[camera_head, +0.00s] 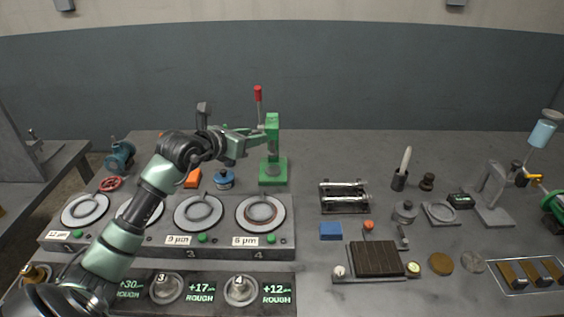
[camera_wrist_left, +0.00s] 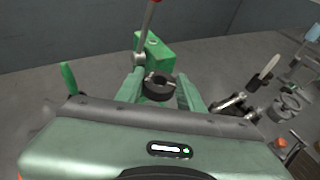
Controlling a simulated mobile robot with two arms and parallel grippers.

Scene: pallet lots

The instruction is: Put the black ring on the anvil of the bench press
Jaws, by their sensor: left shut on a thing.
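The green bench press (camera_head: 272,150) with its red-knobbed lever stands toward the back of the bench, left of centre; its green body also shows in the left wrist view (camera_wrist_left: 157,55). My left gripper (camera_head: 262,138) is at the press column, above the base. In the left wrist view, the black ring (camera_wrist_left: 158,88) sits between the two green fingers of my left gripper, which is shut on it. The ring is in front of the press body; whether it touches the anvil is hidden. My right gripper is not in view.
A grey station with several round plates (camera_head: 261,212) lies in front of the press, my left arm crossing over it. A blue round pot (camera_head: 224,180) and an orange block (camera_head: 193,178) stand left of the press. A metal rack (camera_head: 345,197) stands to its right. Bench behind the rack is clear.

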